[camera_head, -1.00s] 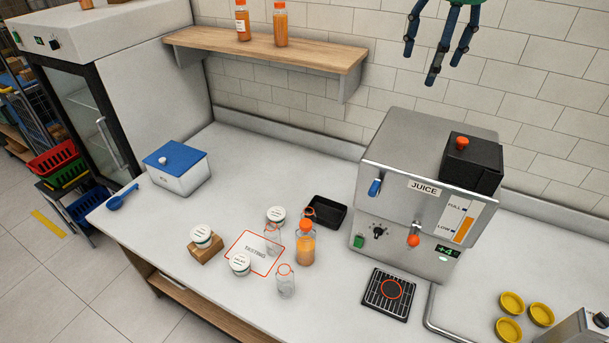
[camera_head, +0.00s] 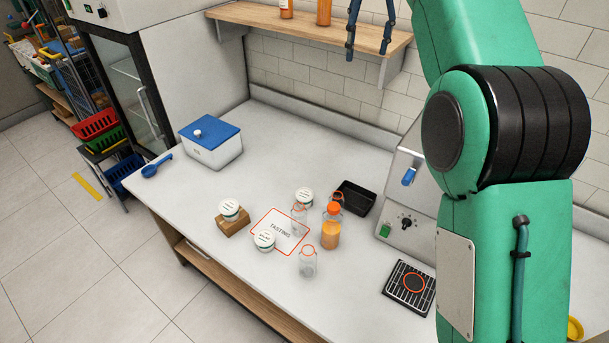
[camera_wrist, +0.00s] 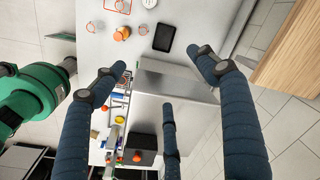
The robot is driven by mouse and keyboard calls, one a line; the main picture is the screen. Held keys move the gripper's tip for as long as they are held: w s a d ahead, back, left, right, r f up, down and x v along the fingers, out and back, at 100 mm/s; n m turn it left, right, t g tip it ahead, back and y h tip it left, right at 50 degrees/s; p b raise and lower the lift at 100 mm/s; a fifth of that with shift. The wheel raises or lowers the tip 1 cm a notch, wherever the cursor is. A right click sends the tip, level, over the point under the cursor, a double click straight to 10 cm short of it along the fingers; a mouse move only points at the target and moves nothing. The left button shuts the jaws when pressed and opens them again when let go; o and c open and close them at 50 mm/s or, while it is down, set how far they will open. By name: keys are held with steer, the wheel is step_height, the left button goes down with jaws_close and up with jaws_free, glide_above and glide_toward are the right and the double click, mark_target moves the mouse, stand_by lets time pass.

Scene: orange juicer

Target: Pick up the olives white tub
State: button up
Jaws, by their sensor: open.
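Three white tubs with printed lids stand on the counter in the head view: one on a small wooden block (camera_head: 234,226), a front tub (camera_head: 264,240) by the mat's left edge, and a back tub (camera_head: 304,195) by the mat's far side. The print is too small to tell which is olives. My gripper (camera_head: 370,45) is high above the counter at the top of the head view, partly out of frame. In the wrist view, my gripper (camera_wrist: 155,85) has its fingers spread and holds nothing, above the juice machine (camera_wrist: 175,85); it is far from the tubs.
The tasting mat (camera_head: 277,236), clear bottles (camera_head: 308,264) and an orange juice bottle (camera_head: 331,232) crowd the tubs. A black tray (camera_head: 356,198) lies behind. A blue-lidded box (camera_head: 211,150) stands left. The wooden shelf (camera_head: 305,27) overhangs the back. The counter's left front is clear.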

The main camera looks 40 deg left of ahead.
steer(key=s+a+f+m, duration=0.1)
steer(key=s+a+f, duration=0.2)
steer(key=a+f, duration=0.7)
glide_above(305, 194)
step_height(305, 194, down, 38)
steer(key=shift+g+h, duration=0.3)
steer(key=shift+g, duration=0.1)
steer(key=shift+w+a+f+b, duration=0.1)
steer(key=shift+f+b, duration=0.1)
steer(key=shift+b, duration=0.1)
steer(key=shift+f+b, duration=0.75)
steer(key=shift+f, duration=3.5)
steer(key=shift+f+b, duration=0.85)
steer(key=shift+f, duration=1.75)
